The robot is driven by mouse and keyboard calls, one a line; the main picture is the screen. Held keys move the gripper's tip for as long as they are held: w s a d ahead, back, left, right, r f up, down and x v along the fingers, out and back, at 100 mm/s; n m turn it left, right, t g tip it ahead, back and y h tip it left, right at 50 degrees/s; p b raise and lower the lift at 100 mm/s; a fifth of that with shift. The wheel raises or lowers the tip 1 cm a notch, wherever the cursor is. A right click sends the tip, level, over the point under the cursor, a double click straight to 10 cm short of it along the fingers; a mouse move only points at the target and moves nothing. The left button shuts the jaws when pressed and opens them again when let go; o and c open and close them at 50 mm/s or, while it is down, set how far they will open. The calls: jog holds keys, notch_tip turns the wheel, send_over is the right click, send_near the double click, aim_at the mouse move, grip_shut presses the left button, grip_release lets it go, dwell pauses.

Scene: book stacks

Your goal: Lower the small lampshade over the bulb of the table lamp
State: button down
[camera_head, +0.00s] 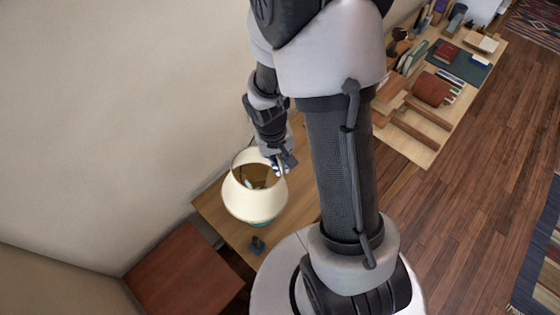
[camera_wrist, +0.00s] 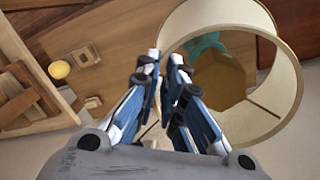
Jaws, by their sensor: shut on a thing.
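The cream lampshade (camera_head: 254,203) is a wide, open-topped shade above the small wooden table in the head view. It also shows in the wrist view (camera_wrist: 289,75), where I look into it at a slant. My gripper (camera_head: 281,165) is at its upper rim on the far right side. In the wrist view my gripper (camera_wrist: 165,65) is shut on the shade's rim at the left. Part of the teal table lamp (camera_head: 262,223) shows just below the shade, and some teal (camera_wrist: 207,43) shows through its opening. I cannot clearly see the bulb or whether the shade rests on anything.
The wooden table (camera_head: 221,204) stands against a beige wall. A small dark object (camera_head: 257,246) lies on it near the front. A reddish-brown surface (camera_head: 185,275) is at lower left. A long bench (camera_head: 420,140) with books and wooden pieces is at upper right.

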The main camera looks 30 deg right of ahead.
jog(key=shift+f, duration=0.3)
jog(key=c, duration=1.7)
grip_release()
jog(key=shift+o, duration=0.2)
notch_tip(320, 180, up, 12)
jog(key=a, duration=0.1)
jog(key=shift+a, duration=0.2)
jog(key=shift+w, duration=0.1)
